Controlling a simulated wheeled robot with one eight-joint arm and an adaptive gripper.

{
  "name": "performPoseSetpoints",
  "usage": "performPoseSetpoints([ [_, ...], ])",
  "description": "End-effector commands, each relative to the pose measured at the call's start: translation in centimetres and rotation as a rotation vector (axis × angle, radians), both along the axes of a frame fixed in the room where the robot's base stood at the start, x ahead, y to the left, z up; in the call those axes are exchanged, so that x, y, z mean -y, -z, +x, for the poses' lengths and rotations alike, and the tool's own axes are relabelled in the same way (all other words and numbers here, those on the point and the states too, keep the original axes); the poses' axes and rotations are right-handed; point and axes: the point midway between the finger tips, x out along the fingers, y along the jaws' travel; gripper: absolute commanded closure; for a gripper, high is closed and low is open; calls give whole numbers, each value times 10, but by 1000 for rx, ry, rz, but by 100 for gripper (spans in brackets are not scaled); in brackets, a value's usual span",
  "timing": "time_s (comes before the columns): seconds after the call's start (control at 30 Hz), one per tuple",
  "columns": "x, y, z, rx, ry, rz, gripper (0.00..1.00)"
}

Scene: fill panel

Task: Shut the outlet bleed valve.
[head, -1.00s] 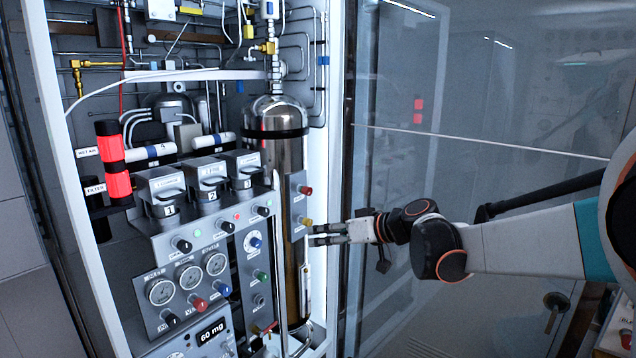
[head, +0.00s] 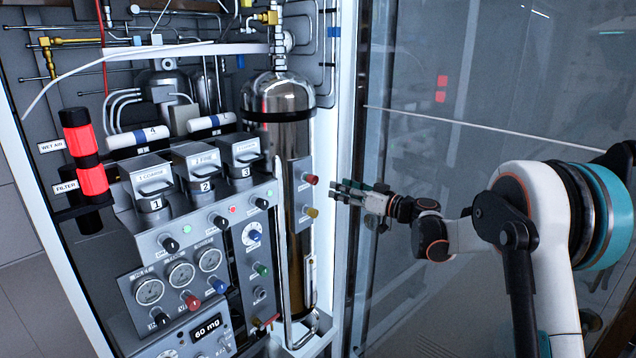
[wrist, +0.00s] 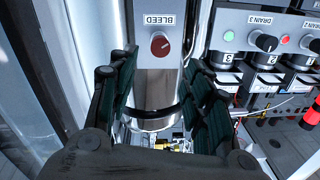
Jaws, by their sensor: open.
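The bleed valve is a round red knob (head: 311,179) on a narrow grey strip in front of the steel cylinder. In the wrist view the red knob (wrist: 160,44) sits beside an upside-down BLEED label (wrist: 158,20); a pointer mark on its face runs diagonally. A yellow knob (head: 311,212) is below it in the head view. My gripper (head: 336,189) is open and empty, to the right of the strip and apart from it. In the wrist view my gripper's fingers (wrist: 160,70) stand either side of the strip, with the knob beyond their tips.
The steel cylinder (head: 280,100) stands behind the strip. A grey panel (head: 200,240) with gauges, knobs and numbered canisters is at left. The white cabinet frame (head: 345,130) and a glass pane (head: 440,110) are close on the right.

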Motion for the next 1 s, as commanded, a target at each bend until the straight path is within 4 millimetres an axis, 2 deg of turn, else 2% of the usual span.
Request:
performPoseSetpoints([
  [0.03, -10, 2, 6, 0, -3, 0, 55],
  [0.2, -38, 2, 25, -1, -2, 0, 55],
  [0.5, -75, 2, 52, -1, -1, 0, 55],
  [0.67, -83, 0, 58, -1, 0, 0, 55],
  [0.97, -84, 0, 59, -2, 1, 0, 55],
  [1.0, -84, 0, 59, -2, 1, 0, 61],
])
